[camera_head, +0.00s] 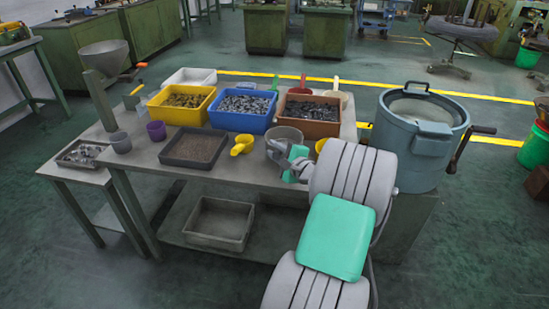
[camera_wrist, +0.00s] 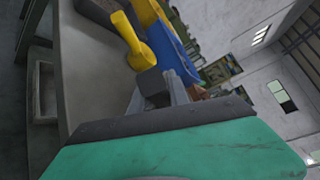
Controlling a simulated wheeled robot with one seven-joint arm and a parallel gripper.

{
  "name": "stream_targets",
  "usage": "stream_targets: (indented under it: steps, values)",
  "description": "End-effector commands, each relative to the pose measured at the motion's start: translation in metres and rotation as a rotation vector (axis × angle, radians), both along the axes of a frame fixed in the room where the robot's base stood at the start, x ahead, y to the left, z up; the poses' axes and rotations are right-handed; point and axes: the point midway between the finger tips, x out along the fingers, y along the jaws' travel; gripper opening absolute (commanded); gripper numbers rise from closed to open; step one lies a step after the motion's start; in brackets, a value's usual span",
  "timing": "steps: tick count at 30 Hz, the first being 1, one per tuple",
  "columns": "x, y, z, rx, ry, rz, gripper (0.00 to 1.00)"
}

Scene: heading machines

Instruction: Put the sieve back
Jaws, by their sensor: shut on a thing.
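My gripper (camera_head: 288,168) is low over the right part of the work table (camera_head: 150,160), in front of the blue and brown bins. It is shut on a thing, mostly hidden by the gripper. A grey round vessel (camera_head: 284,136), which looks like the sieve, shows right behind the gripper's fingers. In the wrist view a dark grey piece (camera_wrist: 155,86) sits at the fingertips. A yellow scoop (camera_head: 242,144) lies on the table just left of the gripper and also shows in the wrist view (camera_wrist: 132,40).
Yellow (camera_head: 181,104), blue (camera_head: 242,108) and brown (camera_head: 308,113) bins of metal parts line the table's back. A large blue-grey drum (camera_head: 418,135) with a crank stands right.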

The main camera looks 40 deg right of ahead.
Motion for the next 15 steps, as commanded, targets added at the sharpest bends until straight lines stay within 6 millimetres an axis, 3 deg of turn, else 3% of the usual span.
stream_targets:
  steps: [1,3,13,14,15]
  values:
    - [0.001,0.002,-0.014,0.006,0.001,0.002,0.0]
    - [0.001,0.002,-0.023,0.005,0.0,0.003,0.0]
    - [0.001,0.003,-0.027,0.002,0.0,0.003,0.0]
    - [0.001,0.003,-0.026,0.003,0.001,0.004,0.24]
    - [0.001,0.003,-0.026,0.003,0.001,0.004,0.27]
